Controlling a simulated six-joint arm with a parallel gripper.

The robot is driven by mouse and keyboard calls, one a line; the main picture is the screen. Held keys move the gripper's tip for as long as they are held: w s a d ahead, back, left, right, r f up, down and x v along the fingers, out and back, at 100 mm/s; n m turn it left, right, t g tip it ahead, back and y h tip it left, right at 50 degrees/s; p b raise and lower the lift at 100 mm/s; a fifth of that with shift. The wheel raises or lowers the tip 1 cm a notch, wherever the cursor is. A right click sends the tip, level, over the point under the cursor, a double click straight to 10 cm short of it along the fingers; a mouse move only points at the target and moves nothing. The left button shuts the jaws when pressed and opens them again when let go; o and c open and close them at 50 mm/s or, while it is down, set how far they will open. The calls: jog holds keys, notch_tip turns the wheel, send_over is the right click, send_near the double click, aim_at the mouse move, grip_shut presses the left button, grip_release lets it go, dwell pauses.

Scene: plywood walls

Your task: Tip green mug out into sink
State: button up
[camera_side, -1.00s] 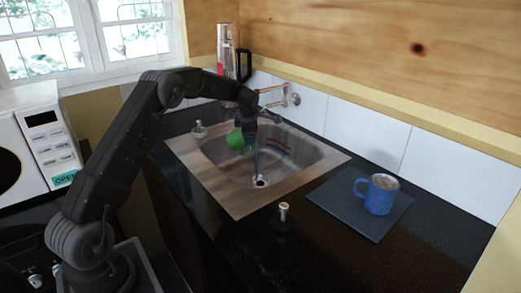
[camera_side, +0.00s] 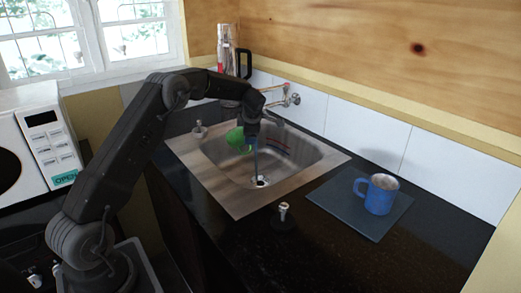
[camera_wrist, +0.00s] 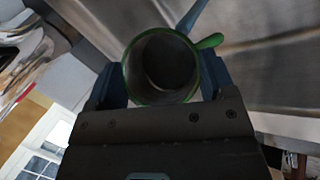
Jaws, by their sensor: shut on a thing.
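The green mug (camera_side: 235,138) is held over the left part of the sink (camera_side: 305,157). My gripper (camera_side: 249,141) is shut on it, and the mug looks tilted in the side view. In the wrist view the green mug (camera_wrist: 131,88) sits between my two blue-grey fingers, its round mouth facing the camera and its handle at upper right. The inside is grey and dark; I cannot tell whether anything is in it. A thin bluish strip (camera_side: 256,163) runs down toward the drain; I cannot tell what it is.
A blue mug (camera_side: 379,194) stands on a dark mat (camera_side: 335,205) right of the sink. A tap (camera_side: 291,98) is on the back wall, with a flask (camera_side: 227,50) behind. A small metal-topped post (camera_side: 283,212) stands in front. A microwave (camera_side: 30,135) is at left.

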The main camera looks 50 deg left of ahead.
jog(key=shift+w+d+r+m+g+y, duration=0.1)
jog(key=shift+w+d+m+g+y, duration=0.15)
jog(key=shift+y, duration=0.35)
jog(key=shift+w+d+r+m+g+y, duration=0.1)
jog(key=shift+d+m+g+y, duration=0.1)
jog(key=shift+g+y, duration=0.3)
dwell(1.2)
jog(key=shift+w+d+g+y, duration=0.25)
jog(key=shift+w+d+y, duration=0.2)
jog(key=shift+d+y, duration=0.35)
dwell(0.6)
jog(key=shift+w+d+m+g+y, duration=0.15)
jog(key=shift+m+g+y, duration=0.2)
jog(key=shift+y, duration=0.25)
dwell(0.6)
